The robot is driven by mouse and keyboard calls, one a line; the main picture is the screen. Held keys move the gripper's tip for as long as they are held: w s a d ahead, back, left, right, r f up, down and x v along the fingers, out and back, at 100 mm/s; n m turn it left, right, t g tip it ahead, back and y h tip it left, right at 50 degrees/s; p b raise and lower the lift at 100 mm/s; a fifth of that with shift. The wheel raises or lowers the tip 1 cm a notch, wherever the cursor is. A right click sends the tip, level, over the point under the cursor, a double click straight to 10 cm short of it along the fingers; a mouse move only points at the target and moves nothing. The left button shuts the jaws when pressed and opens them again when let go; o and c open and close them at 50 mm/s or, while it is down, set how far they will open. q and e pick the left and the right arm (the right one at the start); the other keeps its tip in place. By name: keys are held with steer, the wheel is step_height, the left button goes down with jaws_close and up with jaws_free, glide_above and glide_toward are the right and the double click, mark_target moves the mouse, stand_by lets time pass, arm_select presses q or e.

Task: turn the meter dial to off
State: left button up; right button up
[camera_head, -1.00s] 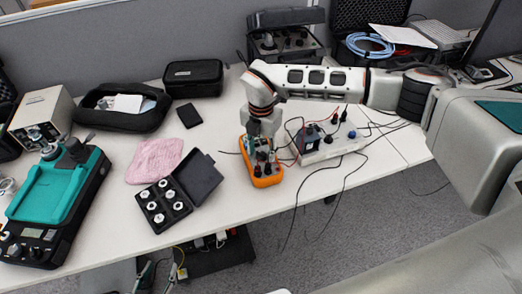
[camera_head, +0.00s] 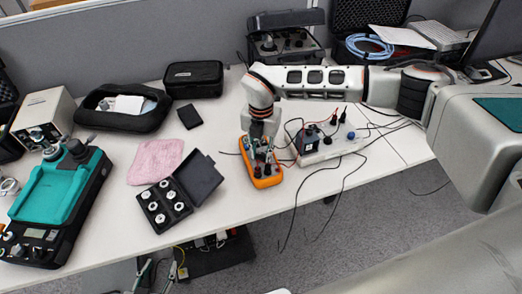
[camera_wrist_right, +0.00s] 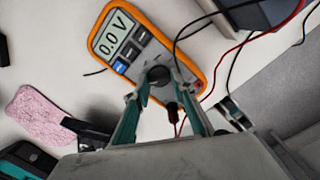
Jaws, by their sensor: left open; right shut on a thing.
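The orange multimeter (camera_head: 266,182) lies on the white table in the head view. It also fills the upper middle of the right wrist view (camera_wrist_right: 193,58), where its display (camera_wrist_right: 115,38) reads 0.0 V. Its dark round dial (camera_wrist_right: 158,76) sits below the buttons. My right gripper (camera_head: 262,157) is over the meter, pointing down, with its teal fingers (camera_wrist_right: 158,84) shut on the dial in the right wrist view. The dial's pointer marking is too small to read. A red-ended probe plug is in the meter just below the dial. My left gripper is not in view.
A white power strip (camera_head: 338,147) with plugs and trailing cables stands right of the meter. The open black case of weights (camera_head: 163,207), a pink cloth (camera_head: 155,161) and a teal device (camera_head: 52,190) lie to the left. Bare table shows around the meter.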

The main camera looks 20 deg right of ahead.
mark_target(262, 154)
steer(key=n+p, duration=0.1)
steer(key=n, duration=0.3)
steer(key=shift+n, duration=0.7)
steer(key=o, duration=1.1)
step_height(262, 154, up, 12)
steer(key=shift+s, duration=0.1)
stand_by(0.3)
